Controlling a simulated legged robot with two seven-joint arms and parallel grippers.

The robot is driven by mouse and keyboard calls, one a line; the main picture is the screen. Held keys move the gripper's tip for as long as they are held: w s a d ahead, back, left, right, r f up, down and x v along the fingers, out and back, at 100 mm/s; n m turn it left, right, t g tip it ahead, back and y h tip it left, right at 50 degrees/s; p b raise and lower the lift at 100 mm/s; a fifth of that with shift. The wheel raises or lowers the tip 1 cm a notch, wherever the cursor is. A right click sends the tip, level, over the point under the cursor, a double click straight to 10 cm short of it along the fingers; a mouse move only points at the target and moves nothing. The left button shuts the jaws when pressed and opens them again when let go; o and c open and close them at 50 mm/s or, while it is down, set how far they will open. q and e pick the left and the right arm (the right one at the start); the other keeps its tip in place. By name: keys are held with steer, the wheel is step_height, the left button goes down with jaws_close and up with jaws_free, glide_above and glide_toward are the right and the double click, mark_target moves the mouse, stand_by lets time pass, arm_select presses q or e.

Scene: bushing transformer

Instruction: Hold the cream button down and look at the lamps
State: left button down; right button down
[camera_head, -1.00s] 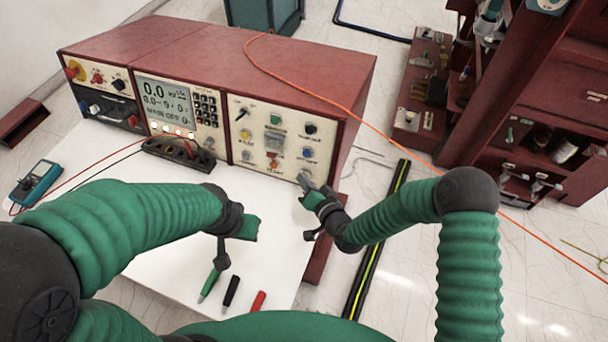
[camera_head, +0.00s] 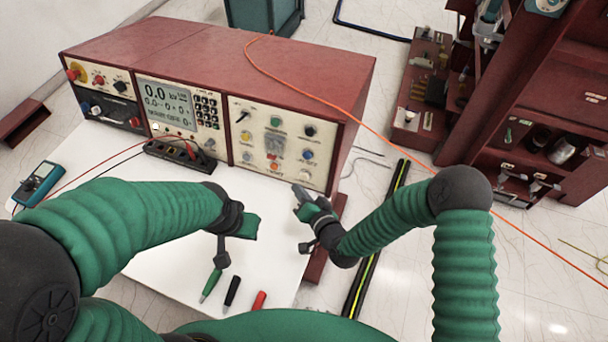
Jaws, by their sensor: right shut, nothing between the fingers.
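The instrument console has a cream right-hand panel (camera_head: 258,150) with coloured buttons and knobs. A pale cream button (camera_head: 304,174) is at the panel's lower right. My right gripper (camera_head: 298,190) is shut and empty, its tip just below and in front of that button, apparently apart from it. A row of small lamps (camera_head: 168,129) lies under the display (camera_head: 165,104); they look mostly unlit, though small and hard to read. My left gripper (camera_head: 236,236) hangs over the white table, away from the panel; its jaw opening is unclear.
A black terminal strip (camera_head: 178,154) with leads stands before the console. A teal meter (camera_head: 38,184) lies at the left. Green, black and red pens (camera_head: 232,290) lie near the front. An orange cable (camera_head: 330,103) crosses the console top. The white table (camera_head: 180,250) is otherwise largely clear.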

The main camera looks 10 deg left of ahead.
steer(key=shift+s+a+r+p, duration=0.15)
steer(key=shift+s+r, duration=0.05)
steer(key=shift+s, duration=0.5)
steer(key=shift+s+a+r+p, duration=0.1)
steer(key=shift+s+r+p, duration=0.05)
steer(key=shift+s, duration=0.55)
steer(key=shift+w+d, duration=0.1)
steer(key=shift+d, duration=0.15)
steer(key=d+n+g, duration=0.1)
steer(key=d, duration=0.1)
steer(key=d+n+h, duration=0.1)
steer(key=d+g, duration=0.1)
steer(key=d, duration=0.1)
steer(key=shift+w+d+r+n+g+h, duration=0.15)
steer(key=shift+d+r+n+g+h, duration=0.15)
steer(key=shift+d+r+n+h, duration=0.1)
steer(key=s+d+r+g+h, duration=0.2)
steer(key=s+d+r+h, duration=0.1)
steer(key=d, duration=0.6)
steer(key=s+d+r+g+h, duration=0.2)
steer(key=s+d, duration=0.2)
steer(key=d, duration=0.4)
steer(key=s+d+r+g+h+p, duration=0.1)
steer(key=s+d+r, duration=0.3)
steer(key=s, duration=0.5)
steer(key=shift+d+r+m+g+h, duration=0.15)
steer(key=shift+d+m+g+h, duration=0.15)
steer(key=shift+d+g, duration=0.7)
